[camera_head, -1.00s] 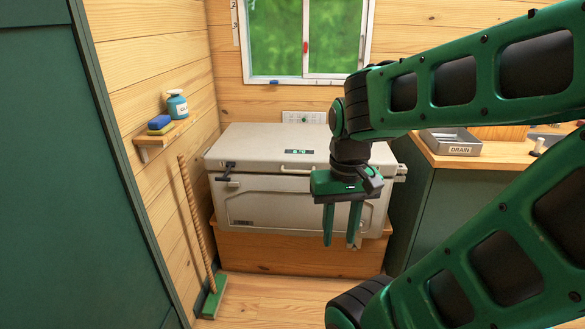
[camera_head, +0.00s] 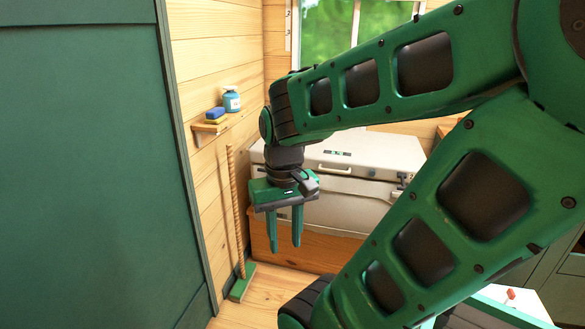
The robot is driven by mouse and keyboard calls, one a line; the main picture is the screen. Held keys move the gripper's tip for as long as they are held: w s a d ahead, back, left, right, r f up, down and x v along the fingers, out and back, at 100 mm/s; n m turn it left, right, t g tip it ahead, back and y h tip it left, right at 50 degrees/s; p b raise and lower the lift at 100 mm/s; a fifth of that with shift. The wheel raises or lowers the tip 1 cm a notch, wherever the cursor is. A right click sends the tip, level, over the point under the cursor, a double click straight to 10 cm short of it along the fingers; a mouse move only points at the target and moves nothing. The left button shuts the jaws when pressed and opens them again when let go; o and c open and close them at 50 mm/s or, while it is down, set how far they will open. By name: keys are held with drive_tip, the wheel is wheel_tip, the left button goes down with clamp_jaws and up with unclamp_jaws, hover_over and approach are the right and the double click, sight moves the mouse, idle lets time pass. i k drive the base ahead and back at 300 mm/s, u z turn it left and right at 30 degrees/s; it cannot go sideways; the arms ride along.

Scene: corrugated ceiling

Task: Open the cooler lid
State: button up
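The cooler (camera_head: 340,208) is a pale grey-beige chest on a wooden platform, against the back wall. Its lid (camera_head: 375,165) is down, with a small green display on top. My arm hides much of the cooler's left front and its lower right. My gripper (camera_head: 285,244) points down in front of the cooler's left end. Its two green fingers are apart with nothing between them. I cannot tell how far it is from the cooler; no contact shows.
A broom (camera_head: 236,215) with a green head leans on the left wall. A small shelf (camera_head: 212,126) holds a sponge (camera_head: 215,113) and a blue bottle (camera_head: 231,100). A tall green panel (camera_head: 85,170) fills the left. Some wooden floor is free at the front.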

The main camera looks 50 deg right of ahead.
sight(350, 152)
drive_tip(key=u, duration=1.4)
drive_tip(key=k, duration=1.35)
drive_tip(key=z, duration=1.95)
drive_tip(key=i, duration=1)
drive_tip(key=u, duration=0.05)
